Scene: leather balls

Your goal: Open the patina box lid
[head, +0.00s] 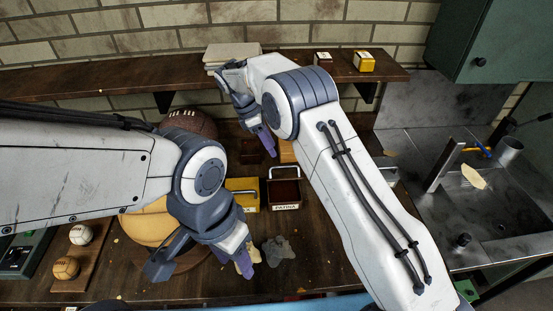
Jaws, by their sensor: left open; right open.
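The patina box (286,207) is a small dark box with a white PATINA label on its front, on the wooden bench near the middle. Its top shows a dark red area, and a pale metal handle stands at its back edge. I cannot tell for sure how the lid sits. My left gripper (240,258) is open, in front and to the left of the box, above the bench. My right gripper (262,140) is open behind the box, apart from it, near the back of the bench. Its fingers are partly hidden by my arm.
A yellow box (243,193) stands just left of the patina box. A grey cloth (277,250) lies in front. A brown leather ball (188,123) is behind my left arm, with smaller balls (66,267) at left. A shelf (130,76) overhangs the back; a metal sink (500,205) is right.

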